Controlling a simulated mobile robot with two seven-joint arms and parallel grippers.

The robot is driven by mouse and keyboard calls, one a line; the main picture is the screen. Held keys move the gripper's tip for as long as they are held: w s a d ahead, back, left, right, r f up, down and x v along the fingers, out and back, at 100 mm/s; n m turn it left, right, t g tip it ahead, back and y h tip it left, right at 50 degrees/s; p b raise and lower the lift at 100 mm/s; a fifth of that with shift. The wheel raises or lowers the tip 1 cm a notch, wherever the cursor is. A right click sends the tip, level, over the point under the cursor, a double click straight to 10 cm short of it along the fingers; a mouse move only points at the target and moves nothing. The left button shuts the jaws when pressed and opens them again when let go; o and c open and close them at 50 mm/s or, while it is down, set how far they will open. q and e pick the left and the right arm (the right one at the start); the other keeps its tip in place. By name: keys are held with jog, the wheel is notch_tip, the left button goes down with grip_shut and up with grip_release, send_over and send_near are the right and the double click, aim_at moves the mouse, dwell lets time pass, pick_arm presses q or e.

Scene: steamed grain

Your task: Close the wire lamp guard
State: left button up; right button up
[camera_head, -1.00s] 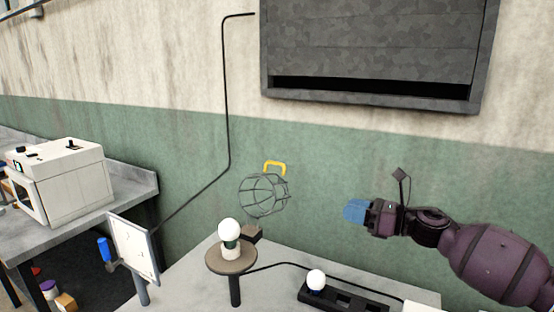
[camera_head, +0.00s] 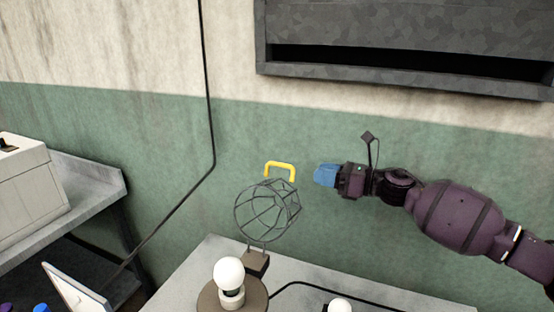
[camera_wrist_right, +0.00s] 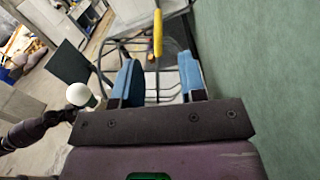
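The wire lamp guard (camera_head: 267,210) is a dark wire cage with a yellow handle (camera_head: 280,167) on top. It stands swung up on a dark hinge block (camera_head: 256,263), behind and above the white bulb (camera_head: 229,272), which is uncovered on its round stand (camera_head: 205,301). My right gripper (camera_head: 325,175) is to the right of the handle, apart from it. In the right wrist view its two blue fingers (camera_wrist_right: 159,76) are spread with nothing between them; the yellow handle (camera_wrist_right: 157,33) lies ahead of the gap.
A black cable (camera_head: 310,286) runs across the table. The green wall (camera_head: 350,135) rises behind, with a dark metal hood (camera_head: 400,58) above. A white panel (camera_head: 76,290) stands at lower left.

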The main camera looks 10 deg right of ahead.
aim_at(285, 166)
jog(key=p+x, duration=0.2)
jog(key=x, duration=0.8)
jog(key=shift+w+a, duration=0.1)
jog(key=shift+a, duration=0.15)
jog(key=shift+r, duration=0.1)
grip_shut()
